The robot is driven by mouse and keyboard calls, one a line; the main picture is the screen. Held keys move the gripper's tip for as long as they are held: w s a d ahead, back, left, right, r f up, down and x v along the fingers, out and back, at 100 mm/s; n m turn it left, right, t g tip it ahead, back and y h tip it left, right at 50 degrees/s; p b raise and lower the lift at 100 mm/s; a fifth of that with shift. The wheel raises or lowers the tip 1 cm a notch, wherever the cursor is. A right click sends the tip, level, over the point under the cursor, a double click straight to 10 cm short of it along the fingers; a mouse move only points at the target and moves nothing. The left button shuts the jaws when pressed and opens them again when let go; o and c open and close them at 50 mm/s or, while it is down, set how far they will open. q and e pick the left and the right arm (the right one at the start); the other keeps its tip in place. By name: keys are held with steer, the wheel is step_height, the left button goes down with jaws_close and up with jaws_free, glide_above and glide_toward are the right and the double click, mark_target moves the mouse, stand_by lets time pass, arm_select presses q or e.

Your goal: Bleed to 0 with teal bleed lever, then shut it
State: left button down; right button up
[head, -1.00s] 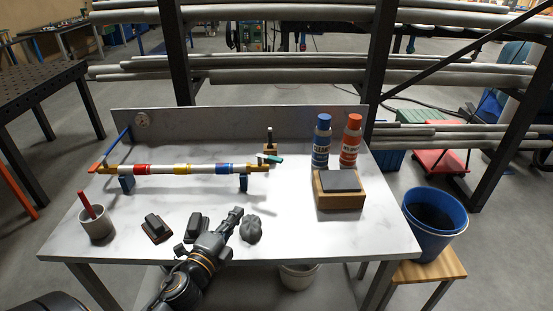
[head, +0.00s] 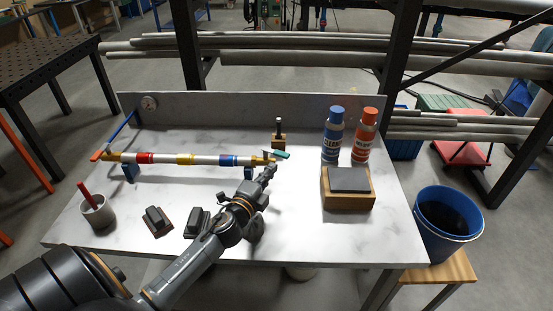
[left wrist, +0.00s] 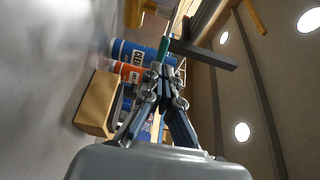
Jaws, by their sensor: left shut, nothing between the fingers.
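The teal bleed lever (head: 281,155) is at the right end of the white pipe (head: 205,159) with red, yellow and blue bands. It points right, roughly along the pipe. In the left wrist view the teal piece (left wrist: 163,48) shows just past my fingertips. My left gripper (head: 270,168) is shut and empty, just below and beside the lever. I cannot tell whether it touches. A round gauge (head: 148,103) stands at the pipe's left; its reading is too small to make out. An orange lever (head: 97,155) is at the left end. My right gripper is out of view.
A blue bottle (head: 333,135) and an orange bottle (head: 364,136) stand behind a wooden block (head: 348,200) on the right. A small wooden stand (head: 278,141) is behind the lever. A grey cup (head: 97,212) and dark blocks (head: 157,220) are at front left.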

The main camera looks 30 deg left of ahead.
mark_target(284, 158)
arm_select(q)
steer(key=w, duration=0.2)
steer(key=shift+w+a+r, duration=0.1)
steer(key=shift+w+a, duration=0.1)
steer(key=shift+w, duration=0.15)
steer(key=shift+w+p, duration=0.35)
steer(key=shift+w, duration=0.3)
steer(key=shift+w+d+n+y+b, duration=0.15)
steer(key=shift+w+n+y+b, duration=0.15)
steer(key=shift+n+y+b, duration=0.5)
steer(key=w+y, duration=0.1)
steer(key=w+n+g+y+b, duration=0.1)
steer(key=shift+d+y, duration=0.25)
steer(key=shift+y, duration=0.05)
steer(key=shift+w, duration=0.2)
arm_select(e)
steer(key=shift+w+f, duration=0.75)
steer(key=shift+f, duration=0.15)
